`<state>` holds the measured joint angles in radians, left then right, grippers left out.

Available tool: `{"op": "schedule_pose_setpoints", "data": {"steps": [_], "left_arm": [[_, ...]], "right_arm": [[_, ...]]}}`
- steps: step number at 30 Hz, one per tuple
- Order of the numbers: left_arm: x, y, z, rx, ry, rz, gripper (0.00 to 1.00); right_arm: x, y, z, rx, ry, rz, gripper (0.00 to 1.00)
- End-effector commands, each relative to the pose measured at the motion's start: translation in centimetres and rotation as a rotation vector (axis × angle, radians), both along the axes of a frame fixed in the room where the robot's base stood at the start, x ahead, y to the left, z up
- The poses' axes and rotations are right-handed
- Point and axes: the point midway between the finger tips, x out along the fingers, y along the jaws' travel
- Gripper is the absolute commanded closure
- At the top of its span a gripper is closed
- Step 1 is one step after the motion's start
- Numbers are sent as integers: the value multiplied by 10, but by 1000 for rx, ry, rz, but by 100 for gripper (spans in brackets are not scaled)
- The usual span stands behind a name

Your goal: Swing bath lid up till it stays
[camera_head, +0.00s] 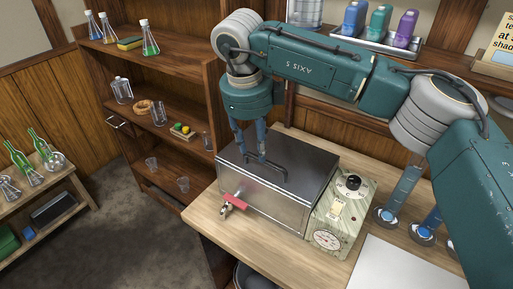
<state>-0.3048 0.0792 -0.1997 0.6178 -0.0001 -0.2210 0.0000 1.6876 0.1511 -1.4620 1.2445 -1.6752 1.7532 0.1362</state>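The bath (262,200) is a metal box on the wooden bench, with a red-handled tap (233,203) low on its front. Its flat grey lid (305,158) lies down over the top. A dark bar handle (275,174) runs along the lid near its front edge. My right gripper (251,154) points down over the front left part of the lid. Its two blue-grey fingers are apart with nothing visible between them. One fingertip is close to the handle's left end; I cannot tell whether they touch. My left gripper is not in view.
A control panel (338,212) with knob and gauge adjoins the bath's right side. A wooden shelf (165,110) with glassware stands left. My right arm spans above the bench.

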Motion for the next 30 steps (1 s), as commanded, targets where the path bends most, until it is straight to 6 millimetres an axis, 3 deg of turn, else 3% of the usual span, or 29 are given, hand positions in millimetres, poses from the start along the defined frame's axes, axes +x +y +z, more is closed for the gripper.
{"op": "schedule_pose_setpoints", "data": {"steps": [7, 17, 23, 30], "left_arm": [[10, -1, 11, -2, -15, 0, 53], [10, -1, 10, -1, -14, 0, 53], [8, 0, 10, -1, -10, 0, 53], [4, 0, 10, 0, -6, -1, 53]], "right_arm": [[4, -3, -27, 0, 1, 0, 63], [4, -3, -32, 0, 0, 0, 63], [5, -4, -32, 0, 0, 0, 100], [4, -4, -33, -1, 2, -1, 100]]}}
